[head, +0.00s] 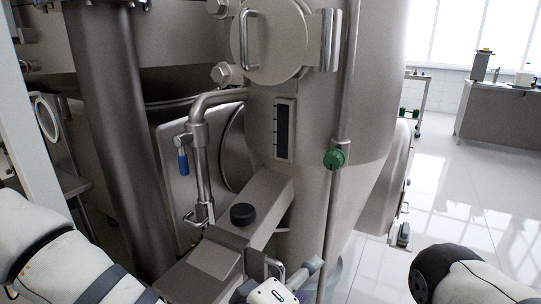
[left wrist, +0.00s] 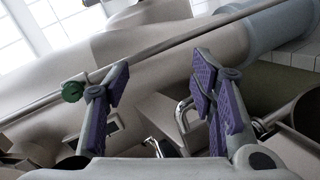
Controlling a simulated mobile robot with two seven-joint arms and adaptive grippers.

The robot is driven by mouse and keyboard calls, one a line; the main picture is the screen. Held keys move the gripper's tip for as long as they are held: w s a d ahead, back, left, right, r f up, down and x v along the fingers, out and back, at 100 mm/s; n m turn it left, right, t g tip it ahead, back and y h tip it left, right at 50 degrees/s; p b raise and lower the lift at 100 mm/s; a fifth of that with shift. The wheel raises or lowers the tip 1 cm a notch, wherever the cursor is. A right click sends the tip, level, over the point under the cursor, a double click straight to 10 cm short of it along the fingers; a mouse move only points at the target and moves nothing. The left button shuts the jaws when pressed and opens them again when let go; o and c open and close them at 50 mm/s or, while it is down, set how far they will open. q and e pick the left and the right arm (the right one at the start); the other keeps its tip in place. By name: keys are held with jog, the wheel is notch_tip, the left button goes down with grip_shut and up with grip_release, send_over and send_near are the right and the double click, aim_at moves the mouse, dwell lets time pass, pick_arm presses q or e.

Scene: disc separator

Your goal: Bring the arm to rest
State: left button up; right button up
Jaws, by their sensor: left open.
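My left arm (head: 70,262) comes in at the lower left of the head view. My left gripper (head: 276,284) is at the bottom middle, in front of the large steel separator (head: 375,90), and partly cut off by the frame edge. In the left wrist view the left gripper (left wrist: 160,85) has its two purple-padded fingers spread wide apart. Nothing is between the fingertips; only the steel body and pipes show behind them. A white and black part of my right arm (head: 460,275) shows at the lower right of the head view. My right gripper is out of view.
A green knob (head: 335,158) sits on a thin vertical pipe. A black cap (head: 242,214) tops a steel block close to the left gripper. A blue-handled valve (head: 183,162) hangs left of it. Glossy floor (head: 470,195) is open at right, before a bench (head: 500,110).

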pick_arm(q)
jog(key=s+a+f+m+g+y+p, duration=0.1)
jog(key=s+a+f+m+g+y, duration=0.15)
jog(key=s+a+f, duration=0.45)
jog(key=s+a+f+m+g+y+p, duration=0.1)
jog(key=s+a+f+g, duration=0.3)
jog(key=s+f, duration=0.55)
jog(key=s+a+f+m+g+y, duration=0.1)
jog(key=s+a+f+g+y, duration=0.1)
jog(key=s+a, duration=0.8)
jog(key=s+a+f+m+g+y+p, duration=0.1)
jog(key=s+a+f+g+y, duration=0.1)
jog(key=s+a, duration=0.7)
jog(key=s+g+y, duration=0.1)
jog(key=g, duration=0.1)
jog(key=shift+s+a+f+g, duration=0.2)
jog(key=shift+a+f+g, duration=0.1)
jog(key=shift+a+g, duration=0.1)
pick_arm(e)
jog(key=shift+t, duration=0.8)
jog(key=w+r, duration=0.4)
jog(key=shift+r, duration=0.15)
